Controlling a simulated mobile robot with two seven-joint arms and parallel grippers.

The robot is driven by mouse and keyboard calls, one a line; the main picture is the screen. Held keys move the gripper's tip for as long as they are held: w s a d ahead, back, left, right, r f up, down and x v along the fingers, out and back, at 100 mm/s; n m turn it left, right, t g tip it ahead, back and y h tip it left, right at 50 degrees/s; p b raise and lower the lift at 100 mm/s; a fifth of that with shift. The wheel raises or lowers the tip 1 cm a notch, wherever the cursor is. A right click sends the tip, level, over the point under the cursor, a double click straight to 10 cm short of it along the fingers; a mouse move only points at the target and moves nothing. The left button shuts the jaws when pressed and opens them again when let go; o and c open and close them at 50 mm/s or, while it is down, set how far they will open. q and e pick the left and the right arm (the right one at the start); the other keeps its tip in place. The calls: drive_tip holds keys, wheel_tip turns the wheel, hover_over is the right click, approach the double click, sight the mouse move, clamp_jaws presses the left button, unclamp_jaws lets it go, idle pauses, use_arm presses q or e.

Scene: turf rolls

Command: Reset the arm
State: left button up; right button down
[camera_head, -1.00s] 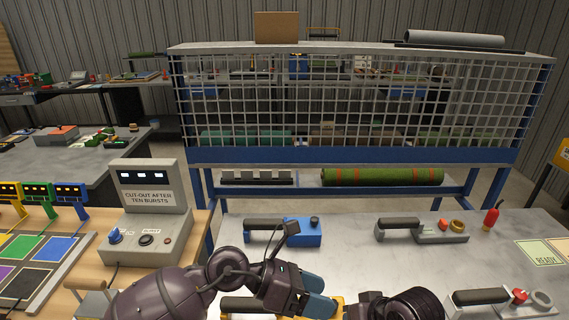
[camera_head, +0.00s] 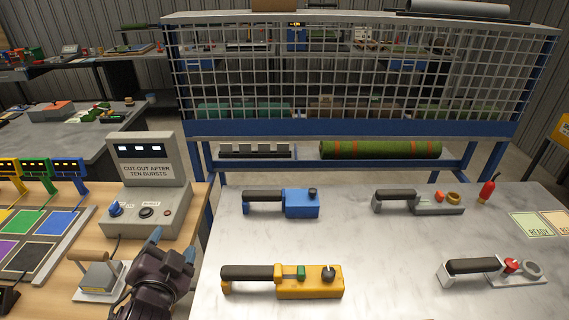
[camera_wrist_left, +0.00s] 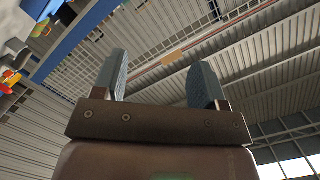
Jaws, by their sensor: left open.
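My left gripper (camera_head: 171,248) is at the lower left of the head view, raised over the gap between the wooden bench and the grey table, with its blue-grey fingertips apart and nothing between them. In the left wrist view its two fingers (camera_wrist_left: 158,80) point up toward the roof and stand wide apart and empty. My right gripper is in neither view now.
The grey table (camera_head: 385,255) bears a yellow tool (camera_head: 310,281), a blue tool (camera_head: 300,204) and two grey handled tools (camera_head: 440,208). A cut-out box (camera_head: 145,215) and a handled block (camera_head: 100,276) stand left. A mesh-fronted rack (camera_head: 340,127) stands behind.

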use_arm(q)
drive_tip(key=s+a+f+n+g, duration=0.35)
drive_tip(key=s+f+g, duration=0.25)
drive_tip(key=s, duration=0.4)
drive_tip(key=s+a+f+n+g, duration=0.3)
drive_tip(key=s+f+n+g, duration=0.3)
drive_tip(key=s, duration=0.5)
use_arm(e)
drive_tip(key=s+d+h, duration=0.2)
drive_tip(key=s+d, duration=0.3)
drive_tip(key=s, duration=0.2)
use_arm(q)
drive_tip(key=w+f+m+t+b, duration=0.1)
drive_tip(key=w+f+t, duration=0.2)
drive_tip(key=f, duration=0.3)
drive_tip(key=w+f+m+t+h+b, duration=0.1)
drive_tip(key=w+f+t, duration=0.3)
drive_tip(key=f, duration=0.3)
drive_tip(key=shift+w+f, duration=0.2)
drive_tip(key=shift+w, duration=0.05)
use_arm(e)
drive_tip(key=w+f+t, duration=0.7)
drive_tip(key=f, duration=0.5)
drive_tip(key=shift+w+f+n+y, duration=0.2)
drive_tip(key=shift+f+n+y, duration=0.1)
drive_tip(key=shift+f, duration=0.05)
